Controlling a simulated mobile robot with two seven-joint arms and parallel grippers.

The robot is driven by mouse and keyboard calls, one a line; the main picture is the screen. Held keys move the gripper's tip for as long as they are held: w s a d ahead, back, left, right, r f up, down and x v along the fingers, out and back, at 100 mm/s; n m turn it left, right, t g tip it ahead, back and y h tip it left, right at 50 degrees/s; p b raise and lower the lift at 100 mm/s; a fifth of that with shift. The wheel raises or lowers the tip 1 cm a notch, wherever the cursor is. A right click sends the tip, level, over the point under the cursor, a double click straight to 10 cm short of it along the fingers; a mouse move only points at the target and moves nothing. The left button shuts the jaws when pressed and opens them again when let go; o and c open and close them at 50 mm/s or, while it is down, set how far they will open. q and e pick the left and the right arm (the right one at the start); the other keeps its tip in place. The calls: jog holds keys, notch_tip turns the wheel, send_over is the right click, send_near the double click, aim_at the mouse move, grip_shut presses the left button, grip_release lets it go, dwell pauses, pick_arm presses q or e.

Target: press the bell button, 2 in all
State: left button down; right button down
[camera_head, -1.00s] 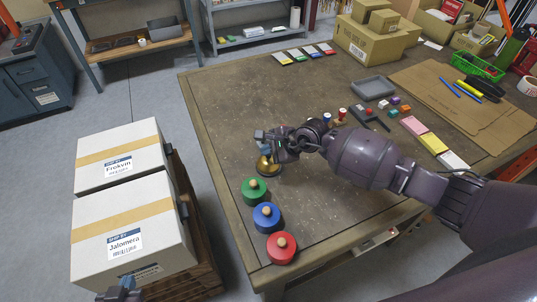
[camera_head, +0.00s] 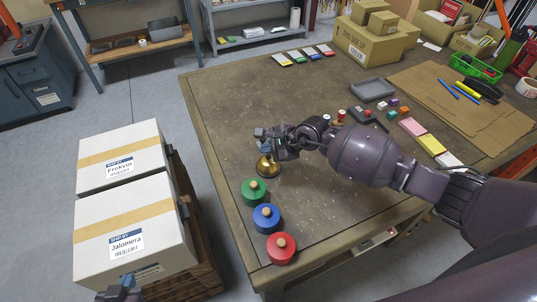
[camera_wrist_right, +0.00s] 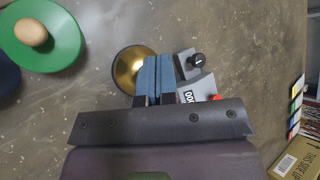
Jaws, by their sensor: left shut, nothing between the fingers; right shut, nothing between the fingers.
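The bell (camera_head: 267,168) is a small brass dome on a dark base, standing near the table's left edge. My right gripper (camera_head: 263,146) is shut and empty, right over the far side of the bell. In the right wrist view the bell's gold dome (camera_wrist_right: 130,68) shows just left of the blue fingertips (camera_wrist_right: 158,76), which cover part of its rim. I cannot tell whether the fingertips touch it. My left gripper (camera_head: 121,292) shows only in part at the bottom edge, by the white boxes; it is shut and empty.
Green (camera_head: 254,190), blue (camera_head: 266,216) and red (camera_head: 281,247) discs with wooden knobs line the table edge nearer me. A grey device with a black knob (camera_wrist_right: 196,61) lies close right of the fingertips. White boxes (camera_head: 130,210) stand left of the table.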

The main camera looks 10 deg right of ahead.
aim_at(268, 158)
jog(key=shift+r, duration=0.1)
jog(key=shift+r+p, duration=0.9)
jog(key=shift+r, duration=0.35)
jog(key=shift+r+p, duration=0.8)
jog(key=shift+r, duration=0.4)
